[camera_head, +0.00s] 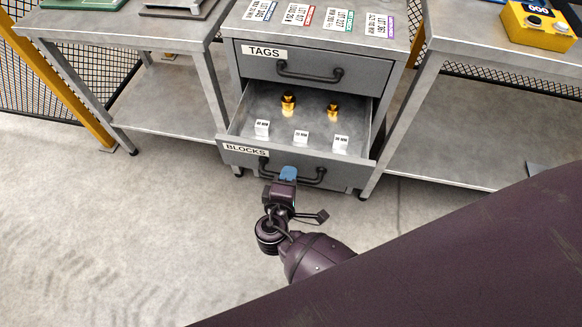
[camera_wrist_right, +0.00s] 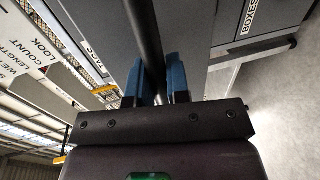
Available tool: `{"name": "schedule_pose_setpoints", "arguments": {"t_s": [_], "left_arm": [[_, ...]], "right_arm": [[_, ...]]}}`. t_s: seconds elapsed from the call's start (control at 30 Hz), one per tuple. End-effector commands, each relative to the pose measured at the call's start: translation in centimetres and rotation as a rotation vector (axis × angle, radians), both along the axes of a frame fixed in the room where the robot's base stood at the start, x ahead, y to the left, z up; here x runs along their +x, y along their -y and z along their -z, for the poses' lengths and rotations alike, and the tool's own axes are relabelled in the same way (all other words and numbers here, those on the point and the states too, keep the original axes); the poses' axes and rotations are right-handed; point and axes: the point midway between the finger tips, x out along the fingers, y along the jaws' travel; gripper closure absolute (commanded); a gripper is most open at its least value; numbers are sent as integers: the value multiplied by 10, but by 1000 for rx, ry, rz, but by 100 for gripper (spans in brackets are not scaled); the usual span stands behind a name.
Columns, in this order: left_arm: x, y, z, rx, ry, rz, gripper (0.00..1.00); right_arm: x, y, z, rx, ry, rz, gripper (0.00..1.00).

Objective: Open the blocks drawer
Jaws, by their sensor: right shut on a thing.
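The blocks drawer (camera_head: 347,172) is pulled out of the grey cabinet, and its inside shows. Its "BLOCKS" label (camera_head: 246,151) is at the left of its front. Two brass pieces (camera_head: 288,102) (camera_head: 333,111) and three small white labelled blocks (camera_head: 262,128) (camera_head: 301,137) (camera_head: 340,142) are in it. My right gripper (camera_head: 288,174) is at the middle of the drawer's dark bar handle (camera_head: 319,176). In the right wrist view its blue fingers (camera_wrist_right: 156,80) are shut on the handle bar (camera_wrist_right: 148,45), one on each side. My left gripper is not in view.
The tags drawer (camera_head: 350,76) above is shut. Lot cards (camera_head: 297,15) lie on the cabinet top. Grey tables (camera_head: 165,100) (camera_head: 480,130) flank the cabinet, the right one with a yellow control box (camera_head: 535,28). The floor (camera_head: 130,230) in front is clear at the left.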

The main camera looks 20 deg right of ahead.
Motion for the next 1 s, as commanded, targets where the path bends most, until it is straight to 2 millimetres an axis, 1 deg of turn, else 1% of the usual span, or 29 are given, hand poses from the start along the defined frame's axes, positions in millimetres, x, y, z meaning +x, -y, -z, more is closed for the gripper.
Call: {"name": "schedule_pose_setpoints", "arguments": {"t_s": [0.3, 0.5, 0.7, 1.0], "left_arm": [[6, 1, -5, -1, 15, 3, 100], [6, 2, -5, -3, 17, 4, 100], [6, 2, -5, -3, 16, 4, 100], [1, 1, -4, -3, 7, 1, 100]], "right_arm": [[-54, -37, 0, 2, -2, 0, 100], [-80, -54, 0, 2, 0, -1, 100], [-92, -63, 0, 0, 0, -1, 100], [-96, -65, 0, 0, 0, -1, 100]]}}
